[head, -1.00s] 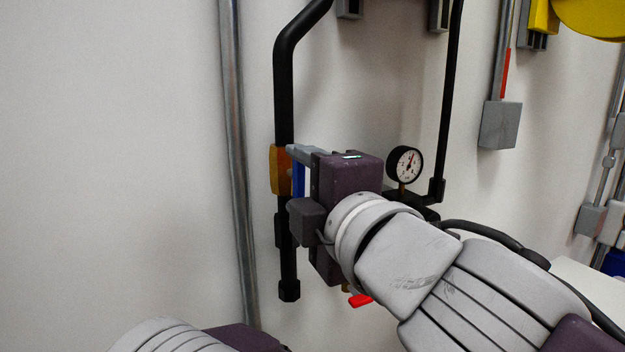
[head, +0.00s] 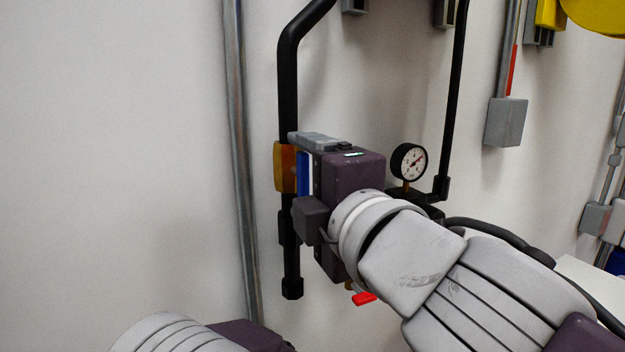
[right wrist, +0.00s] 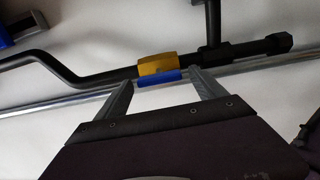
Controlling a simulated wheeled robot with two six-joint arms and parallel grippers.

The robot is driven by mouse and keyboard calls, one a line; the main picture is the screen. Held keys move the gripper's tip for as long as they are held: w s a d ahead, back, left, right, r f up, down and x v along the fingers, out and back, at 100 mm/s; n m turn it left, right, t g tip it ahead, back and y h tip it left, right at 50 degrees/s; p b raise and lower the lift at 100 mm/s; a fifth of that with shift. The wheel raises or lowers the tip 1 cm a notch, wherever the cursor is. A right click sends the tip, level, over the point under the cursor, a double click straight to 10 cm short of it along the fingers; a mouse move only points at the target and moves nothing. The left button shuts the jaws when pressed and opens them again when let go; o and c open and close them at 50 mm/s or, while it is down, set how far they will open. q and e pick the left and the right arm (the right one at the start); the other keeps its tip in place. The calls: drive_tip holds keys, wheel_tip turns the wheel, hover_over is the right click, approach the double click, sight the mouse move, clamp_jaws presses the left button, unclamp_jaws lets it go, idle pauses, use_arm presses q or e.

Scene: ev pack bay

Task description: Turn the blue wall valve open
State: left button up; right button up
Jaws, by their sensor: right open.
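The blue valve handle (head: 303,173) is a short flat bar on the yellow-orange valve body (head: 284,167), which sits on a black wall pipe. The right wrist view also shows the blue handle (right wrist: 159,78) and the yellow body (right wrist: 157,64). My right gripper (right wrist: 162,83) is open, with one finger on each side of the handle and a gap at both sides. In the head view my right gripper (head: 305,160) is against the valve from the right and partly hides the handle. My left arm shows at the bottom edge, but its fingers are out of view.
A pressure gauge (head: 408,162) stands just right of my right gripper. A red lever (head: 364,298) shows below it. A grey conduit (head: 238,150) runs down the wall left of the valve. The wall farther left is bare.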

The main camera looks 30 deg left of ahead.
use_arm(q)
wheel_tip(320, 180, down, 8)
drive_tip(key=b, duration=0.7)
drive_tip(key=shift+d+r+b, duration=0.1)
drive_tip(key=shift+b, duration=0.3)
use_arm(e)
drive_tip(key=v, duration=0.9)
